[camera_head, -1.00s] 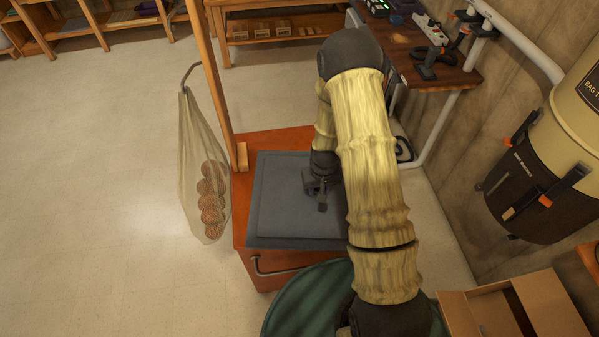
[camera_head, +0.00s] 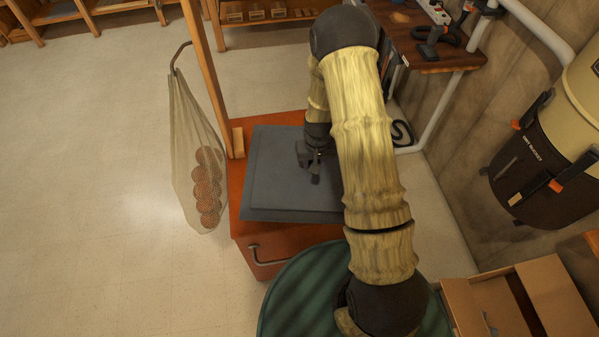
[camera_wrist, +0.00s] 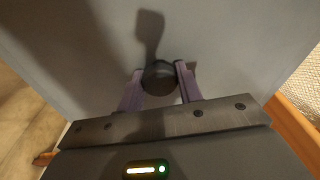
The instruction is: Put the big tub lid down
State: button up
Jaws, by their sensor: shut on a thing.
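The big tub lid (camera_head: 275,205) is a flat grey-blue rectangular panel with a slightly raised middle, over the orange-red cabinet (camera_head: 240,187). In the wrist view the lid (camera_wrist: 230,45) fills most of the picture. My gripper (camera_head: 314,165) is over the lid's middle. In the wrist view my gripper (camera_wrist: 159,74) has its two fingers on either side of a dark round knob (camera_wrist: 160,76) on the lid, shut on it. I cannot tell whether the lid touches the cabinet top or hangs just above it. My arm hides the lid's right side.
A tool bench (camera_head: 455,55) is behind right. Floor at left is clear.

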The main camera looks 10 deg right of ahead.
jog(key=shift+m, duration=0.8)
jog(key=w+f+b, duration=0.2)
jog(key=w+b, duration=0.1)
jog(key=b, duration=0.2)
jog(key=w+a+f+b, duration=0.1)
jog(key=w+b, duration=0.3)
jog(key=b, duration=0.1)
jog(key=w+a+f+b, duration=0.1)
jog(key=w+f+b, duration=0.1)
jog(key=b, duration=0.3)
jog(key=shift+w+f+b, duration=0.3)
jog(key=shift+w+b, duration=0.1)
jog(key=shift+w, duration=0.5)
jog(key=shift+w+a+r+b, duration=0.1)
jog(key=shift+w+b, duration=0.4)
jog(key=shift+b, duration=0.35)
jog(key=shift+w+r, duration=0.1)
jog(key=shift+r, duration=0.2)
notch_tip(320, 180, down, 6)
jog(key=shift+f+p, duration=0.15)
jog(key=shift+p, duration=0.15)
jog(key=shift+f, duration=1.9)
jog(key=shift+f, duration=0.4)
